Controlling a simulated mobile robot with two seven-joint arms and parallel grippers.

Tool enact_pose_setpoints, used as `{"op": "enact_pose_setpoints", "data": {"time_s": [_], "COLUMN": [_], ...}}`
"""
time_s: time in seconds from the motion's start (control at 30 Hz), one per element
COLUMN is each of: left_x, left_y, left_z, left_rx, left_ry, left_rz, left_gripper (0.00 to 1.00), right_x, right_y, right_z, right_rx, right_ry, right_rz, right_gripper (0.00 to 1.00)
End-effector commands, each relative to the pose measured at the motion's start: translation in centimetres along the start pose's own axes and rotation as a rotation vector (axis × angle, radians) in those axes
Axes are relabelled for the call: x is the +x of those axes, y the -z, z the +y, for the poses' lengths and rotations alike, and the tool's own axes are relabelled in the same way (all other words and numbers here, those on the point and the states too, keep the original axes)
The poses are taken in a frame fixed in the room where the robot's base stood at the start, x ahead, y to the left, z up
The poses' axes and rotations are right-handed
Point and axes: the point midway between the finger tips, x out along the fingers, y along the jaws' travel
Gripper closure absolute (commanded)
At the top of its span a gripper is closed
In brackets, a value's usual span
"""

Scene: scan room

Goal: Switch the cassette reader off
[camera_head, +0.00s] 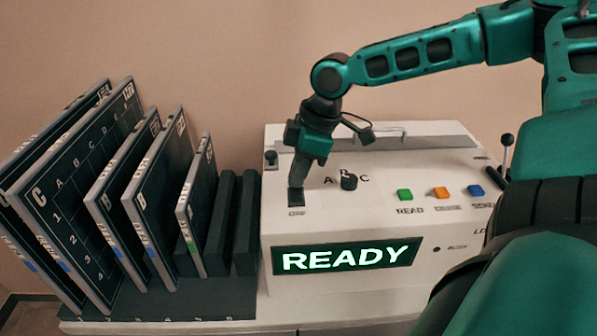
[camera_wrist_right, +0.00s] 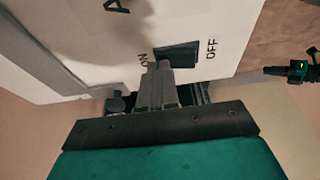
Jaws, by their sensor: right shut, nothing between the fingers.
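The cassette reader (camera_head: 345,225) is a white console with a lit green READY display (camera_head: 346,257) on its front. Its black power switch (camera_head: 296,198) sits at the left of the sloped top. In the right wrist view the switch (camera_wrist_right: 178,54) has ON printed at its left and OFF at its right. My right gripper (camera_head: 296,184) is shut and empty, pointing down at the switch. In the wrist view its fingertips (camera_wrist_right: 159,66) are at the switch's ON end and hide part of it; I cannot tell whether they touch. A small teal and black part (camera_wrist_right: 298,70), apparently my left gripper, shows at the right edge.
A black knob (camera_head: 348,181) marked A, B, C is right of the switch. Green (camera_head: 404,195), orange (camera_head: 441,193) and blue (camera_head: 475,191) buttons follow. A lever (camera_head: 506,150) stands at the far right. Dark lettered cassettes (camera_head: 75,185) stand in a rack at the left.

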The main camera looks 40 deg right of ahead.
Motion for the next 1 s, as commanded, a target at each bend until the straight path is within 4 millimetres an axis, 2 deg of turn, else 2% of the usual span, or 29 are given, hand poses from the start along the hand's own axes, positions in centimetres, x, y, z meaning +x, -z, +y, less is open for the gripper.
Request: {"op": "enact_pose_setpoints", "data": {"time_s": [0.27, 0.6, 1.0], "left_x": [-0.2, -0.8, -0.8], "left_y": [-0.1, 0.9, 1.0], "left_z": [0.0, 0.0, 0.0], "left_rx": [-0.001, -0.001, -0.001], "left_ry": [0.000, -0.001, -0.001], "left_rz": [-0.004, -0.003, -0.002], "left_gripper": [1.00, 1.00, 1.00], "right_x": [0.0, -0.7, -0.8], "right_y": [-0.1, 0.2, 0.2], "right_z": [-0.2, -1.5, -1.5], "right_rx": [0.000, -0.001, 0.000], "right_ry": [0.003, 0.003, 0.001], "right_rz": [-0.001, -0.001, 0.000], "right_gripper": [1.00, 1.00, 1.00]}}
